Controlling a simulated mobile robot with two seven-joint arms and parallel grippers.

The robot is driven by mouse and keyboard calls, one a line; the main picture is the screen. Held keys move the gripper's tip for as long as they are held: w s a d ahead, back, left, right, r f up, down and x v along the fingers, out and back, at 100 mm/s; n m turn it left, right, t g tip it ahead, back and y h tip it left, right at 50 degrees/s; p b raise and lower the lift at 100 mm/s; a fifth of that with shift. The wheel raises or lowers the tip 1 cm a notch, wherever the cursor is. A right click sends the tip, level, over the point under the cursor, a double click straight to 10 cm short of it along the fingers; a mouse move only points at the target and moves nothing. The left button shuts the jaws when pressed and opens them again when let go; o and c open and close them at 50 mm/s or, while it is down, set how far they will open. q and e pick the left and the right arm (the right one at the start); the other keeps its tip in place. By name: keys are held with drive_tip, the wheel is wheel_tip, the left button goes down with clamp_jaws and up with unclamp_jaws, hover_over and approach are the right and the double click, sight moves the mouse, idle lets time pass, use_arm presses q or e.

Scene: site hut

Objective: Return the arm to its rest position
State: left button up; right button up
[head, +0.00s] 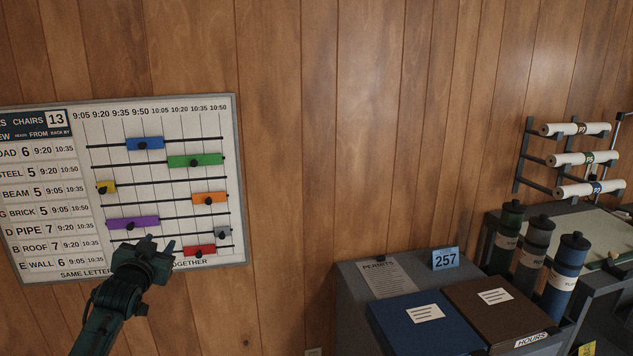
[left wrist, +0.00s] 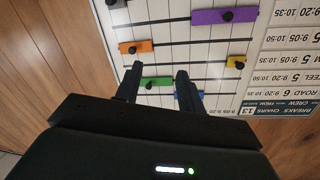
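My left arm (head: 112,312) comes in from the lower left in the head view. Its gripper (head: 159,244) is in front of the lower part of a white wall board (head: 240,175). In the left wrist view the two fingers of the left gripper (left wrist: 158,72) stand apart with nothing held between them. Behind them are the board's rails and coloured sliders, seen upside down. I cannot tell the exact gap between fingertips and board. The gripper hides part of the lowest rows in the head view. My right gripper is not in view.
The board carries blue (head: 145,144), green (head: 195,160), yellow (head: 105,188), orange (head: 209,198), purple (head: 133,223), red (head: 199,251) and grey (head: 223,233) sliders. At right, a cabinet holds blue (head: 412,322) and brown (head: 500,307) binders and several tubes (head: 535,243). Bare wood wall (head: 330,130) lies between.

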use_arm(q)
drive_tip(key=s+d+f+m+g+h, duration=0.1)
drive_tip(key=s+d+f+g+h, duration=0.1)
drive_tip(key=s+d+f, duration=0.55)
drive_tip(key=s+d+f+g+h, duration=0.1)
drive_tip(key=s+d+f, duration=0.4)
drive_tip(key=s+f, duration=0.55)
drive_tip(key=s+d+f+g, duration=0.1)
drive_tip(key=s+d+f, duration=0.1)
drive_tip(key=s, duration=0.5)
drive_tip(key=s+d+f+g+h, duration=0.1)
drive_tip(key=s+d+f, duration=0.2)
drive_tip(key=s, duration=0.4)
drive_tip(key=s+d+f+g+h, duration=0.1)
drive_tip(key=s+d+f, duration=0.2)
drive_tip(key=s, duration=0.4)
drive_tip(key=shift+s+d+f+n, duration=0.15)
drive_tip(key=shift+s+d+n, duration=0.2)
drive_tip(key=shift+d, duration=0.15)
